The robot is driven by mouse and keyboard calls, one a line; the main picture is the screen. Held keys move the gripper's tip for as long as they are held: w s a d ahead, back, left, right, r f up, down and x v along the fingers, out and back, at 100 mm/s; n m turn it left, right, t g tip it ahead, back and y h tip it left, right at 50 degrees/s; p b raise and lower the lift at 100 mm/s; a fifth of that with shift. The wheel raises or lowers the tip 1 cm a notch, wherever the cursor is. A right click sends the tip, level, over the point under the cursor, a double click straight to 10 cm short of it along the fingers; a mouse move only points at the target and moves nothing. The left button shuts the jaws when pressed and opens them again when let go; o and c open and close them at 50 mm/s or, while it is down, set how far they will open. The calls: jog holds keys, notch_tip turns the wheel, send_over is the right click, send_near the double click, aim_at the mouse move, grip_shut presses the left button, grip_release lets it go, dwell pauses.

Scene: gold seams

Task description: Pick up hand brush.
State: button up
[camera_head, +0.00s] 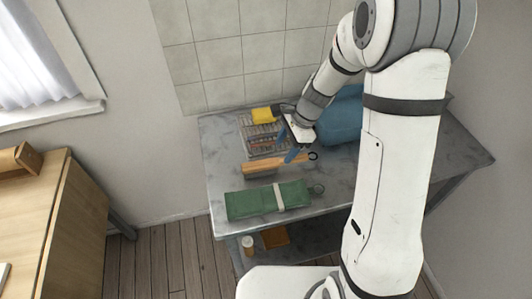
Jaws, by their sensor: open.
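The hand brush (272,166) appears to be the long orange-brown wooden piece on the grey table (340,185), with its bristle side toward the front left. A dark ring (313,156) shows at its right end. My gripper (292,156) points down just over the right part of the brush. The fingers hide a small part of the brush.
Behind the brush lie a rack with small items (264,140) and a yellow cloth (263,115). A blue bulky object (343,118) stands behind my gripper. A green rolled bundle (250,201) lies in front. The table's right side looks clear, partly hidden by my arm.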

aim_at(273, 162)
jog(key=shift+w+a+f+m, duration=0.2)
jog(key=shift+f+m, duration=0.05)
jog(key=shift+f, duration=0.15)
jog(key=shift+w+a+f+m, duration=0.2)
jog(key=shift+f+m, duration=0.05)
jog(key=shift+f, duration=0.15)
jog(key=x, duration=0.3)
jog(key=p+x, duration=0.1)
jog(key=x, duration=0.3)
jog(key=shift+a+f, duration=0.2)
jog(key=shift+a, duration=0.15)
jog(key=shift+c, duration=0.3)
jog(key=c, duration=1)
